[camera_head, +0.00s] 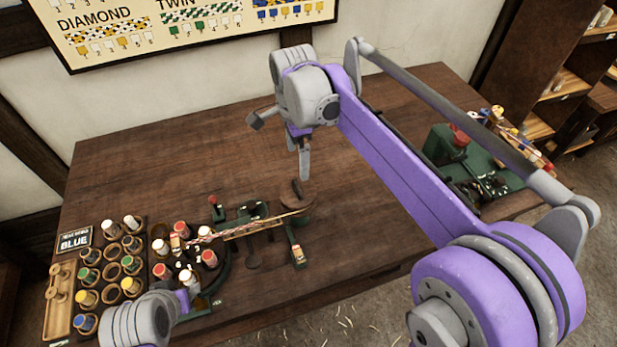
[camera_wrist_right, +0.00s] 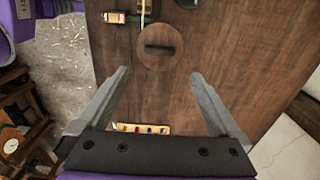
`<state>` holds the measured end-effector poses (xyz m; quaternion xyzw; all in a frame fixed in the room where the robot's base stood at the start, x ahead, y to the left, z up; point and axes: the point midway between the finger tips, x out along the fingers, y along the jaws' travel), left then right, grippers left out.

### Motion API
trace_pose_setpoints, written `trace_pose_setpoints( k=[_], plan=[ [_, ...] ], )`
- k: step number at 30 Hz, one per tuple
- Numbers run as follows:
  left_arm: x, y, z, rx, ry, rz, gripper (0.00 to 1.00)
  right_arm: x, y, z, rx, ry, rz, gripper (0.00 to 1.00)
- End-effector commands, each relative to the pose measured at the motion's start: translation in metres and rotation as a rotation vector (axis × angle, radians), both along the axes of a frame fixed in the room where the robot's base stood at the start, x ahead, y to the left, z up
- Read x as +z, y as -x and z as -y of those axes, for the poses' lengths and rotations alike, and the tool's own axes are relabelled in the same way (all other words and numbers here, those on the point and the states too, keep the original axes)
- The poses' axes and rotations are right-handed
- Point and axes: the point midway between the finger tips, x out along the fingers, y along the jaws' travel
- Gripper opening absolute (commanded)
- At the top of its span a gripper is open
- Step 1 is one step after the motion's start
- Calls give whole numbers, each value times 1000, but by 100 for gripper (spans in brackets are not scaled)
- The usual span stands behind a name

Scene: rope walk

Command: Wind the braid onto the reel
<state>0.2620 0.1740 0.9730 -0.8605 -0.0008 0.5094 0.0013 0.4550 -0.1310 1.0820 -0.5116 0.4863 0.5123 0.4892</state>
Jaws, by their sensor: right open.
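The reel (camera_head: 311,203) is a round brown wooden disc with a dark bar on top, at the right end of the green braiding stand. In the right wrist view the reel (camera_wrist_right: 172,38) lies just beyond the fingertips. The red and white braid (camera_head: 245,229) runs from the ring of spools to the reel. My right gripper (camera_head: 305,174) points down above the reel; in its wrist view (camera_wrist_right: 160,75) the fingers are apart with nothing between them. My left gripper (camera_head: 190,284) is low at the front left, by the spools; its fingers are too small and hidden to judge.
A rack of coloured spools (camera_head: 112,262) and a "BLUE" sign (camera_head: 74,241) stand at the left. A green machine (camera_head: 447,148) stands at the back right, partly behind my right arm. The table's (camera_head: 150,160) back middle is clear.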

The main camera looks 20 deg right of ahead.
Motion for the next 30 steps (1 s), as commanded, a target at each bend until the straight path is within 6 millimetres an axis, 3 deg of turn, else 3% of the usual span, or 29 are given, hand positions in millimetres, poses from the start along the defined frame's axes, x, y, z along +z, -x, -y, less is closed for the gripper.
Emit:
trace_pose_setpoints(
  k=[5, 19, 30],
  plan=[
    [-2, 1, 0, 0, 0, -1, 50, -13, -1, -1, -17, 1, -6, 100],
    [-7, 3, 0, 0, 0, -6, 50, -94, -1, -1, -15, 0, -4, 100],
    [-8, 4, 0, 0, 0, -7, 50, -108, -1, -1, -15, 0, -3, 100]
  ],
)
